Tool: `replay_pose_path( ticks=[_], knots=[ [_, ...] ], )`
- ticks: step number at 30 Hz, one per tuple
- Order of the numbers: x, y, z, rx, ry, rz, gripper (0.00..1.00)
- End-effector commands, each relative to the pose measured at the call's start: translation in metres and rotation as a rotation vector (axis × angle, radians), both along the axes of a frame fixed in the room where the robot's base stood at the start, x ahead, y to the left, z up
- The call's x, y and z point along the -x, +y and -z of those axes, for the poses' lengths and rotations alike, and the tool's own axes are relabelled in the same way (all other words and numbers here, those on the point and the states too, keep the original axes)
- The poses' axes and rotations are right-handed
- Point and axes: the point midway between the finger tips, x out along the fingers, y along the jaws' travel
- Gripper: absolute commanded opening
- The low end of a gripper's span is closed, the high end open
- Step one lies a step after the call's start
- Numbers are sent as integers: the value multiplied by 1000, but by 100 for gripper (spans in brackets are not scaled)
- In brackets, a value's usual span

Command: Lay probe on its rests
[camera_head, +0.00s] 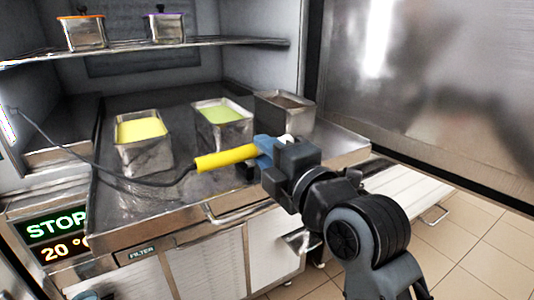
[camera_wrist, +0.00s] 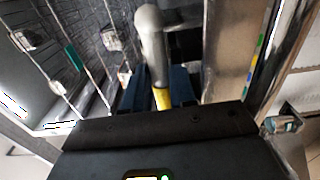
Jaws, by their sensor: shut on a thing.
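The probe has a yellow handle (camera_head: 225,159) with a dark cable running left from its end. My gripper (camera_head: 260,150), with blue fingers, is shut on the probe and holds it over the front right of the steel counter. The probe's pale end shows beyond the fingers. In the wrist view the probe's rounded grey end (camera_wrist: 150,35) rises above a bit of yellow handle (camera_wrist: 162,99) between the blue fingers (camera_wrist: 158,93). I cannot make out the probe's rests in either view.
On the steel counter (camera_head: 180,218) stand a tub with yellow mix (camera_head: 145,155), one with green mix (camera_head: 225,138) and a brown-filled one (camera_head: 285,108) behind my gripper. Two small lidded containers (camera_head: 85,35) (camera_head: 165,28) sit on the shelf above. A steel panel (camera_head: 430,90) stands at right.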

Motion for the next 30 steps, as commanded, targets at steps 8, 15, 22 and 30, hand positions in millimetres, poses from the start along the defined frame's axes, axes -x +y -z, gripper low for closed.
replay_pose_path(
  ticks=[8,15,22,30],
  knots=[
    [-2,-2,34,34,59,6,32],
    [-2,-2,34,34,59,6,55],
    [5,-7,33,32,54,7,56],
    [40,-30,18,17,28,6,53]
  ],
)
